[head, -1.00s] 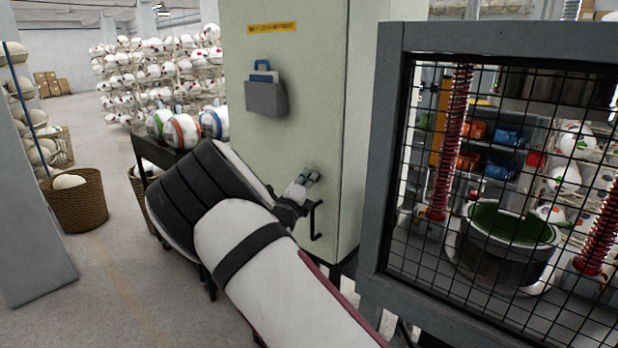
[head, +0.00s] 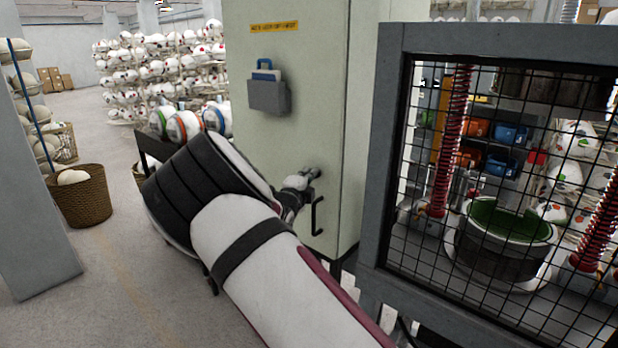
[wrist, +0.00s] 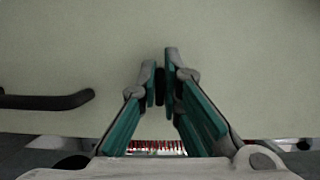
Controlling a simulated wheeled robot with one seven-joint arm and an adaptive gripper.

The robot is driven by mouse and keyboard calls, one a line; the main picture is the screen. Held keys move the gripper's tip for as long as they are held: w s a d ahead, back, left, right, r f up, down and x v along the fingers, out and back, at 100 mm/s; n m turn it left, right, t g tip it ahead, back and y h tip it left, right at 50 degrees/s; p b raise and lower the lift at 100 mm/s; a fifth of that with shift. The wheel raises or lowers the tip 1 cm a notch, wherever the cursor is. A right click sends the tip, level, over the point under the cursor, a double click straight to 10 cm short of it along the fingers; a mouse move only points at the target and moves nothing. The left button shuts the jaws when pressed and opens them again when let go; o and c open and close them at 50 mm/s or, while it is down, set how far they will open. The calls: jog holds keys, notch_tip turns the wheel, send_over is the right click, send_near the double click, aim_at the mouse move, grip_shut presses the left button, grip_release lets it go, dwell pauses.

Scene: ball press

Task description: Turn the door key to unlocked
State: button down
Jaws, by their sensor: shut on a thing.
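The pale green cabinet door (head: 295,115) stands in the middle of the head view. My gripper (head: 312,174) is at the door's face, just above the black door handle (head: 316,216). In the wrist view my gripper (wrist: 161,80) has its fingers closed to a narrow gap on a small dark piece, the door key (wrist: 160,88). The key is mostly covered by the fingertips, and its turn angle cannot be read. The handle also shows at the left of the wrist view (wrist: 50,101), apart from the fingers.
A grey-framed mesh guard (head: 392,160) around a press stands close on the right. A blue-and-grey holder (head: 267,92) hangs on the door above my gripper. Balls on a dark rack and a wicker basket (head: 82,200) are at left, with open floor between.

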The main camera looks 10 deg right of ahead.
jog(key=c, duration=1.8)
grip_release()
jog(key=shift+o, duration=0.2)
jog(key=shift+s, duration=0.1)
jog(key=v, duration=1.2)
jog(key=shift+d, duration=0.15)
